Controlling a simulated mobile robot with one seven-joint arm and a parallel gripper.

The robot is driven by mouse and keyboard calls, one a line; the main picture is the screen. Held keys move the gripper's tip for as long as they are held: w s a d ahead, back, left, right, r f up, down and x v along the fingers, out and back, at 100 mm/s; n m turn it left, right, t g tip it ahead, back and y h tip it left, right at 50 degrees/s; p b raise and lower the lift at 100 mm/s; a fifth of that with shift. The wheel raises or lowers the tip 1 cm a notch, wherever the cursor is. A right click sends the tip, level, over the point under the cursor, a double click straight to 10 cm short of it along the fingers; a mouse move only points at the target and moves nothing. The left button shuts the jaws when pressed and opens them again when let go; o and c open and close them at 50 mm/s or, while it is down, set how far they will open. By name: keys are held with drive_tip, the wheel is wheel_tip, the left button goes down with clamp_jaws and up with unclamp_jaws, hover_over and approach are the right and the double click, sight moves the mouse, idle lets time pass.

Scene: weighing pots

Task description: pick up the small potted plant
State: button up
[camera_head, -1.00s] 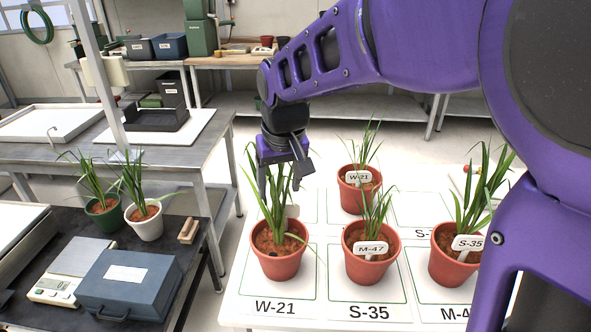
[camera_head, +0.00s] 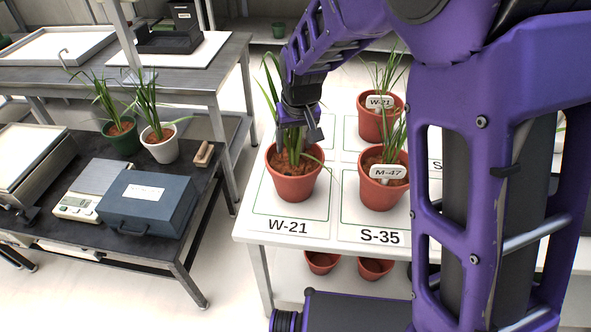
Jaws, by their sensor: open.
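My gripper (camera_head: 298,125) is open, pointing down among the leaves of the plant on the W-21 square. That plant stands in a terracotta pot (camera_head: 291,183) with brown soil and long green leaves. The fingers are above the pot's rim. I cannot tell whether they touch the leaves. To the right, a terracotta pot (camera_head: 383,190) with a tag reading M-47 stands on the S-35 square. Behind it is a pot (camera_head: 371,124) with a tag reading W-21. My arm covers the right part of the table.
The white table (camera_head: 256,240) has labelled squares, with empty pots (camera_head: 321,263) beneath. On the dark bench at left are a green pot (camera_head: 123,141), a white pot (camera_head: 162,147), a scale (camera_head: 80,207), a blue case (camera_head: 148,205) and a small wooden block (camera_head: 204,154).

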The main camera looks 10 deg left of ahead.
drive_tip(key=shift+w+f, duration=0.1)
drive_tip(key=shift+f, duration=0.3)
clamp_jaws()
idle(0.7)
drive_tip(key=shift+a+r, duration=0.1)
drive_tip(key=shift+r, duration=0.05)
